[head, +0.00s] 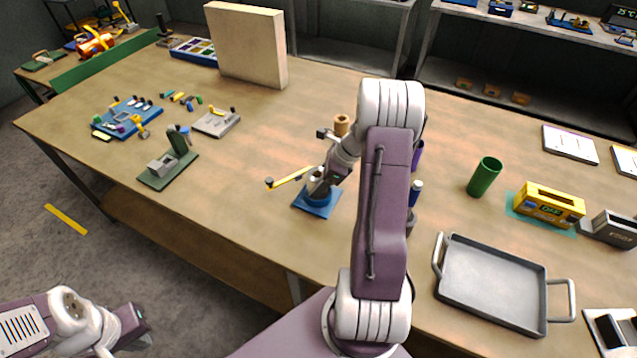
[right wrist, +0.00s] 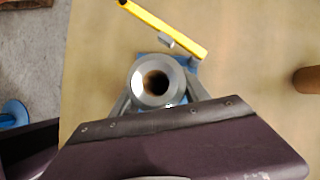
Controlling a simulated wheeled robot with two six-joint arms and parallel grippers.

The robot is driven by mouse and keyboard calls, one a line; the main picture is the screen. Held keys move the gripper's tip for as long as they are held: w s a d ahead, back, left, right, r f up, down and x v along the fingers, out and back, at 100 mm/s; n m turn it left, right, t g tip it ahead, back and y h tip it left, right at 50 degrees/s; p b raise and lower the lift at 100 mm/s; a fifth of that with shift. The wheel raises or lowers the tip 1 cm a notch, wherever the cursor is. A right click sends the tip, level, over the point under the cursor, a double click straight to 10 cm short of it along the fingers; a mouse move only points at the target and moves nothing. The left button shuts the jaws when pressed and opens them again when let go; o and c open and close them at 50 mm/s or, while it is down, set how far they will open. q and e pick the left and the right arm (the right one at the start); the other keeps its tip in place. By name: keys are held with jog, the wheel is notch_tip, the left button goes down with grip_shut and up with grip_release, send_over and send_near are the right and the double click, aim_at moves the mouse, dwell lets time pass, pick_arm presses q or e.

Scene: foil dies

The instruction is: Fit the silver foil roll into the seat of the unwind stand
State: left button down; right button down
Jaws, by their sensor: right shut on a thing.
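The silver foil roll (head: 315,184) is a short upright cylinder with a dark hollow core; its bright ring end shows in the right wrist view (right wrist: 139,84). The unwind stand (head: 316,207) has a blue base and a yellow arm (head: 290,178) reaching out to the left; blue also shows behind the roll in the right wrist view. My right gripper (head: 325,180) is shut on the roll, with a finger on each side, over the stand. I cannot tell whether the roll rests in the seat, which is hidden. My left gripper (head: 138,325) is low at the bottom left, away from the table; its jaws are unclear.
A tan roll (head: 341,125) stands just behind the stand. A dark green device (head: 168,165) stands to the left. A green cup (head: 484,177), a yellow box (head: 549,204) and a grey tray (head: 492,284) are to the right.

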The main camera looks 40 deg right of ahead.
jog(key=c, duration=0.6)
grip_release()
jog(key=shift+f, duration=0.1)
jog(key=shift+o, duration=0.2)
jog(key=shift+r, duration=0.3)
jog(key=p+v, duration=0.1)
jog(key=v, duration=1.1)
jog(key=s+a+f+n+g+h, duration=0.1)
jog(key=s+a+f+n, duration=0.1)
jog(key=a+n, duration=0.5)
jog(key=s+a+f+n+g+h, duration=0.1)
jog(key=s+a+n, duration=0.3)
jog(key=a+n, duration=0.4)
jog(key=s+a+f+n+h, duration=0.2)
jog(key=a+n, duration=0.5)
jog(key=n, duration=0.4)
jog(key=shift+s+a+f+n+g, duration=0.2)
jog(key=shift+s+f+n+g, duration=0.2)
jog(key=shift+s+f, duration=0.5)
